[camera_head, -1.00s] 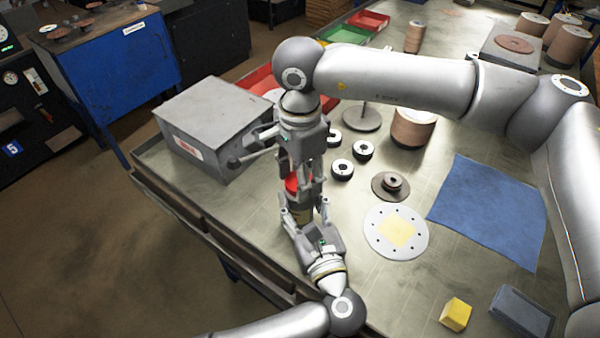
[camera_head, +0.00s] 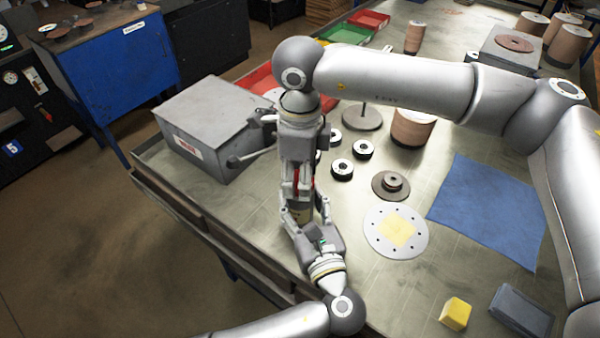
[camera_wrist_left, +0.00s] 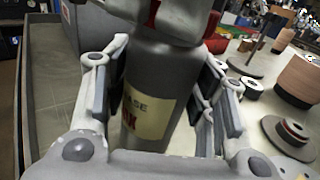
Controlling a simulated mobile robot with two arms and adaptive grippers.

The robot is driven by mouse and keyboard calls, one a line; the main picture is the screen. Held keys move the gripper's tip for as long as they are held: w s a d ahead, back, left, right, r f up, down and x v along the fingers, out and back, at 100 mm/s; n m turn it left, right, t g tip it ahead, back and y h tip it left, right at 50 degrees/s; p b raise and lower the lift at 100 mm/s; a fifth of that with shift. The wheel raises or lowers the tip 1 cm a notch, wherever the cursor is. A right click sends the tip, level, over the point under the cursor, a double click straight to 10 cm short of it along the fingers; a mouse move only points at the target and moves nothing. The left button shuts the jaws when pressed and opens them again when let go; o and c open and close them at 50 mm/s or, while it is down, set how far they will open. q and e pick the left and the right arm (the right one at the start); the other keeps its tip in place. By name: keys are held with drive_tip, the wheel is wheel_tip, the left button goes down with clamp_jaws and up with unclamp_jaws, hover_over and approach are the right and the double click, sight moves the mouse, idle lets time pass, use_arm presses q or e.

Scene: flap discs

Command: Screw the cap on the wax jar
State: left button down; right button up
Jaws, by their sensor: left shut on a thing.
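The wax jar (camera_head: 299,213) is grey with a pale label and stands upright at the table's left side. It fills the middle of the left wrist view (camera_wrist_left: 155,70). My left gripper (camera_head: 308,212) is shut around the jar's body, a finger on each side. My right gripper (camera_head: 300,185) points down from above, its fingers around the red cap (camera_head: 297,179) at the jar's top. The cap is mostly hidden by those fingers; red patches show in the left wrist view. I cannot tell whether the right fingers grip it or how it sits on the jar.
A grey metal box (camera_head: 215,125) stands close on the left. Black-rimmed discs (camera_head: 342,169), a brown disc stack (camera_head: 391,185) and a round white plate (camera_head: 395,232) lie to the right. A blue cloth (camera_head: 490,210) lies beyond. The table's front-left edge is near the jar.

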drive_tip(key=o, duration=0.5)
wheel_tip(320, 180, up, 12)
idle(0.5)
use_arm(q)
drive_tip(key=c, duration=0.5)
unclamp_jaws()
